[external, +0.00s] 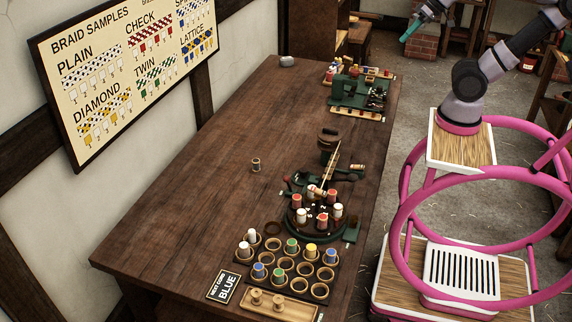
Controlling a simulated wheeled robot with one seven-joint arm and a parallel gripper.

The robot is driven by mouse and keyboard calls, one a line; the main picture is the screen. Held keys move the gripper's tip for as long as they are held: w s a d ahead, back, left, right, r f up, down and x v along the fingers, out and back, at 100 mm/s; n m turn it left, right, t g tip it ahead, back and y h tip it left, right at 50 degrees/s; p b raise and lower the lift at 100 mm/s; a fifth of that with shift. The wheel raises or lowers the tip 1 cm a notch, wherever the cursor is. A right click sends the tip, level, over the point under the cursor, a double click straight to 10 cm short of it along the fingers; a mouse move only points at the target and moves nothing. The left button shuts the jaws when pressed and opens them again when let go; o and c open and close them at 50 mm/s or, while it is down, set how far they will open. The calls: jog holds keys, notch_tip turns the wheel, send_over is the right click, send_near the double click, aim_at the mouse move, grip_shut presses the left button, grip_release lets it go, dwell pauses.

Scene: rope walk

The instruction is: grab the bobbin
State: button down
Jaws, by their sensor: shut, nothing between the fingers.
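Several bobbins are in the external view, and I cannot tell which one the task means. A bare wooden bobbin (255,164) stands alone on the middle of the table (190,185). Red and white bobbins stand on the round braiding machine (318,228). A rack (272,290) near the front holds white, green, yellow and blue bobbins in some of its cups. Small wooden bobbins (267,299) lie on a light tray at the front. My gripper (407,37), with teal fingers, is shut and empty. It is in the air beyond the table's right edge, away from all the bobbins.
A green machine (357,94) and a small tray of bobbins (359,75) stand at the table's far end. A sign (224,287) reading "BLUE" lies beside the rack. The table's left and middle are mostly clear. A braid sample board (125,75) hangs on the wall.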

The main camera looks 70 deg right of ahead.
dwell(0.4)
jog(key=shift+c, duration=2.1)
grip_release()
jog(key=shift+w, duration=0.1)
